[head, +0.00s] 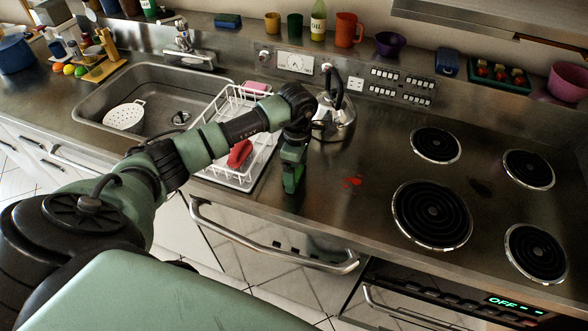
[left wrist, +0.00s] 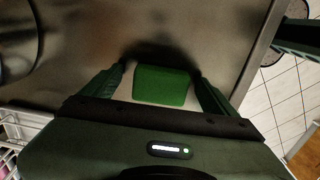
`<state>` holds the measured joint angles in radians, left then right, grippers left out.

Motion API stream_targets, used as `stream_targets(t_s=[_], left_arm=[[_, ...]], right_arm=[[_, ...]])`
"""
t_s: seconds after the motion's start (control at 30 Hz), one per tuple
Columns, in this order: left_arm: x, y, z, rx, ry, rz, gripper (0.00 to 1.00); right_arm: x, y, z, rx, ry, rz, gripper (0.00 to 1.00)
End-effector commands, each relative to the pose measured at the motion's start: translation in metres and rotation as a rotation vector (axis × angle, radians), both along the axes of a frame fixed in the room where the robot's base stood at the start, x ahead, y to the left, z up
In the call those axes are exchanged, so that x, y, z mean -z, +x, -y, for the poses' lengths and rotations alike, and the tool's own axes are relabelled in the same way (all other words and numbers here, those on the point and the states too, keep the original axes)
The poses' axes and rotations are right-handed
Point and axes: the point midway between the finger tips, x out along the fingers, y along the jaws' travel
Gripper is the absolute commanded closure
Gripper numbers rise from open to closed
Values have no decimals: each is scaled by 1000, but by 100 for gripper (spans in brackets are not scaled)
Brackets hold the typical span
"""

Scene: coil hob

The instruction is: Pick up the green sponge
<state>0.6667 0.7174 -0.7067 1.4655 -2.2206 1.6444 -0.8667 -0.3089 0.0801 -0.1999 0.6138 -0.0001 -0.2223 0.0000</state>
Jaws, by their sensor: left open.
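The green sponge (left wrist: 161,86) lies on the steel counter in the left wrist view, a bright green block between the two fingers of my left gripper (left wrist: 160,90). The fingers are open, one on each side, with a small gap visible on both sides. In the head view my left gripper (head: 292,182) points down at the counter, right of the dish rack. There the gripper largely hides the sponge, and I cannot separate the two clearly.
A white dish rack (head: 236,172) with a red item stands just left of the gripper. A steel kettle (head: 335,118) is behind it. Red spots (head: 352,182) mark the counter to the right, before the coil burners (head: 431,213). The oven handle (head: 270,245) runs below the front edge.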

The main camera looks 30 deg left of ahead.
Motion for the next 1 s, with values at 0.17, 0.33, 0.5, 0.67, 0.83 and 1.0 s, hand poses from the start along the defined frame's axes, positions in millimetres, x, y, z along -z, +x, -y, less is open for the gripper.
stream_targets(t_s=[0.17,0.33,0.5,0.67,0.83,1.0], left_arm=[[5,0,0,0,0,2,11],[4,0,0,0,0,2,30],[4,0,0,0,0,2,75],[4,0,0,0,0,2,75],[1,1,0,0,-1,3,75],[-14,2,-1,1,-1,5,75]], right_arm=[[-3,26,-2,0,4,40,100],[-2,21,-1,0,3,32,100],[-1,10,-1,0,1,16,100],[-1,6,-1,0,1,11,100],[0,7,-1,0,1,11,100],[6,8,-1,0,2,13,100]])
